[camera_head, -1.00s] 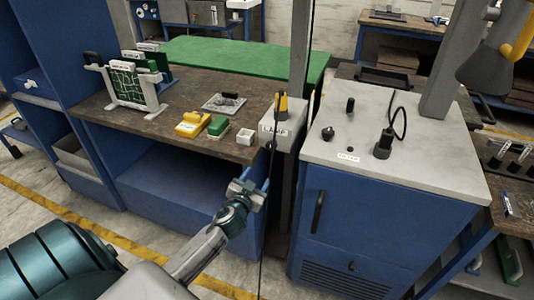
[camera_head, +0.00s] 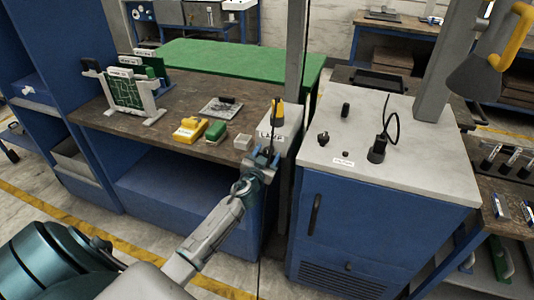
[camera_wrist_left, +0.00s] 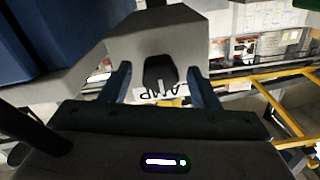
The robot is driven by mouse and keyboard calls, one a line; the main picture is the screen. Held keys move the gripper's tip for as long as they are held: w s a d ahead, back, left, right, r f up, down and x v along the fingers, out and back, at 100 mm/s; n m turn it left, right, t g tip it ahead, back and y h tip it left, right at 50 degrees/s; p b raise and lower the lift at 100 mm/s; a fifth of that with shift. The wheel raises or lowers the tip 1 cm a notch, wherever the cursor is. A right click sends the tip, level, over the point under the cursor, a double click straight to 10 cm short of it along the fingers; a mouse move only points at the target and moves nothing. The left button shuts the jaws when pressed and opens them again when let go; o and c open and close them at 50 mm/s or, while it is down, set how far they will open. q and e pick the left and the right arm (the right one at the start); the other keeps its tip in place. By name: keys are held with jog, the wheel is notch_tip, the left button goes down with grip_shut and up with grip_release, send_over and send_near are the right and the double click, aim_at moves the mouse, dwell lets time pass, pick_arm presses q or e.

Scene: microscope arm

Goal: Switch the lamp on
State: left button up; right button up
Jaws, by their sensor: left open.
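The grey lamp box (camera_head: 290,122) with its LAMP label stands at the right end of the brown bench, with a yellow and black piece on top. In the left wrist view the grey box (camera_wrist_left: 165,32) is close ahead, with a dark switch knob (camera_wrist_left: 160,70) on it and the label upside down. My left gripper (camera_head: 264,156) is open at the front of the box. In the wrist view its fingers (camera_wrist_left: 160,86) stand on either side of the knob, with gaps showing. The switch's setting cannot be told. My right gripper is out of view.
A small white block (camera_head: 243,141), a green block (camera_head: 215,131) and a yellow device (camera_head: 189,129) lie left of the box. A blue cabinet (camera_head: 420,175) with knobs and a cable on top stands to the right. A dark lamp shade (camera_head: 473,78) hangs at upper right.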

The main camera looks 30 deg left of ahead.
pick_arm(q)
jog(key=shift+c, duration=0.2)
jog(key=c, duration=0.9)
jog(key=shift+m, duration=0.3)
jog(key=m, duration=0.3)
jog(key=shift+m+b, duration=0.3)
jog(key=shift+b, duration=0.05)
jog(key=m, duration=0.4)
jog(key=shift+m, duration=0.3)
jog(key=m, duration=0.4)
jog(key=shift+m, duration=0.3)
jog(key=m+p, duration=0.1)
jog(key=m, duration=0.3)
jog(key=shift+f+m, duration=0.1)
jog(key=shift+m, duration=0.2)
